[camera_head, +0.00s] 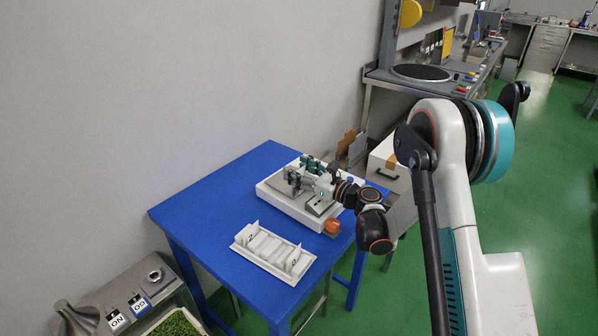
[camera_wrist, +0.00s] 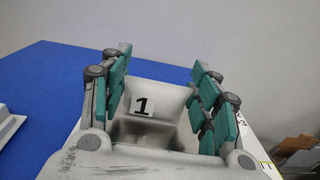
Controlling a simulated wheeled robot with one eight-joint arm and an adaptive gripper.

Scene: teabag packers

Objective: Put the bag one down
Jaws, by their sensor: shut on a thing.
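My gripper (camera_head: 301,170) is over the white base on the blue table, with its teal-padded fingers pointing to the back left. In the wrist view my gripper (camera_wrist: 160,78) has its fingers on both sides of a pale bag (camera_wrist: 170,98) marked with a black 1, and it is shut on this bag. The bag's lower part is dark and partly hidden by my gripper's body. In the head view the bag cannot be made out clearly between the fingers. I cannot tell whether its underside touches anything.
A white tray with upright dividers (camera_head: 264,262) lies at the table's front. A white base (camera_head: 268,196) with metal parts stands under my gripper. An orange knob (camera_head: 332,227) is at its right. The blue table (camera_head: 192,217) is clear at the left. The wall is behind.

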